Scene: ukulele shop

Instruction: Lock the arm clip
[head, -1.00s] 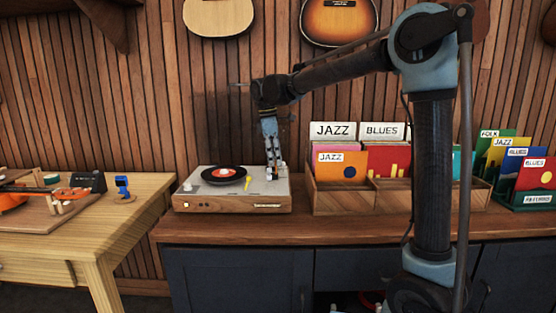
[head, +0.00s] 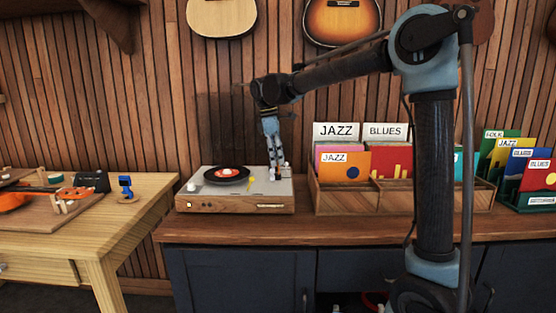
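The turntable (head: 226,204) sits on the cabinet top, with a black record with a red label (head: 228,174) on its platter. My gripper (head: 277,174) points down at the right rear of the turntable deck, close to small pale parts there. The arm clip is too small to make out, and my gripper hides part of that area. I cannot tell whether the fingers are open or touching anything.
A wooden record crate (head: 345,201) with labelled sleeves stands right of the turntable, and a green rack (head: 530,200) stands beyond it. A wooden workbench (head: 140,200) with a small blue device (head: 126,187) is at the left. The cabinet top (head: 300,229) is clear in front.

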